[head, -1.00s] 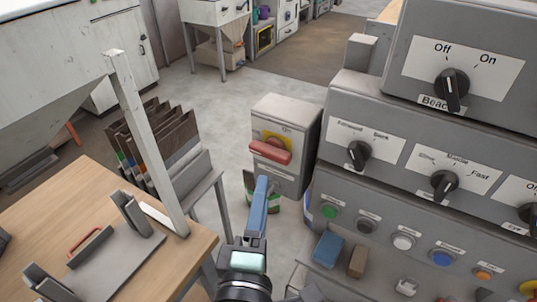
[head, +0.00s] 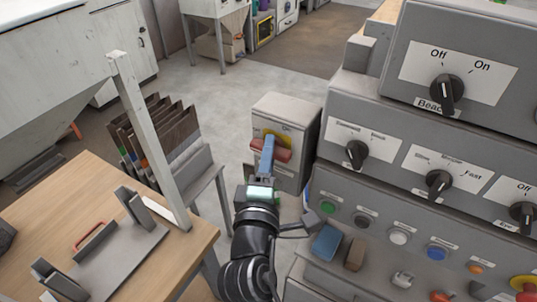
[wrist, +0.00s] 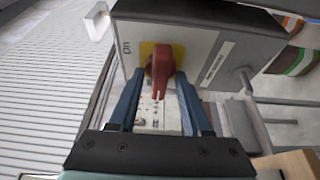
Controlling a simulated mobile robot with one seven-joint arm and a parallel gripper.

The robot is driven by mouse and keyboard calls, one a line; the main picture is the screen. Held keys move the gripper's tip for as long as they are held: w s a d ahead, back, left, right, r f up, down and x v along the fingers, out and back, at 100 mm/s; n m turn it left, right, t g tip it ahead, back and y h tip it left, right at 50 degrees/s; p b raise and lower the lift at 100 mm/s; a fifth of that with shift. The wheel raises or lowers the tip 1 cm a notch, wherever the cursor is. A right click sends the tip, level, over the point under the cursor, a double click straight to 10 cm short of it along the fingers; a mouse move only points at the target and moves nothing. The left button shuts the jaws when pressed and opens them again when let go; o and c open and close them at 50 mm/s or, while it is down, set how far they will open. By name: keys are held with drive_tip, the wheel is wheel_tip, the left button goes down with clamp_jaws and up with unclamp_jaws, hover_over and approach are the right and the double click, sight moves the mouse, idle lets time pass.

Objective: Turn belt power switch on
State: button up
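The belt power switch is a red rotary handle on a yellow plate (wrist: 147,48), on the front of a grey box (head: 290,108). The red handle (wrist: 160,68) also shows in the head view (head: 284,155), lying sideways, partly hidden behind my fingers. An "On" label sits on the panel beside the yellow plate. My gripper (head: 268,142) is in front of the switch. In the wrist view my gripper (wrist: 159,76) is open, with one blue finger on each side of the handle. Visible gaps separate the fingers from the handle there.
A grey control console (head: 400,200) with knobs and coloured buttons stands close on the right. A wooden table (head: 70,200) with a metal fixture and a white post is on the left. A rack of brown panels (head: 165,140) stands behind the post.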

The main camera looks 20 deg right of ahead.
clamp_jaws()
drive_tip(key=shift+f+m+b, duration=0.2)
drive_tip(key=shift+m+b, duration=0.1)
drive_tip(key=shift+b, duration=0.35)
drive_tip(key=m+h+b, duration=0.3)
drive_tip(key=m+b, duration=0.4)
drive_tip(key=b, duration=0.4)
drive_tip(key=m+g+h+b, duration=0.1)
drive_tip(key=m+h+b, duration=0.2)
drive_tip(key=m+b, duration=0.4)
drive_tip(key=m+h+b, duration=0.3)
drive_tip(key=m+b, duration=0.4)
drive_tip(key=b, duration=1)
drive_tip(key=shift+w+a+f+m+g, duration=0.15)
drive_tip(key=shift+w+a+m+g, duration=0.1)
drive_tip(key=shift+m+g, duration=0.15)
drive_tip(key=shift+m+b, duration=0.3)
drive_tip(key=shift+o, duration=1)
unclamp_jaws()
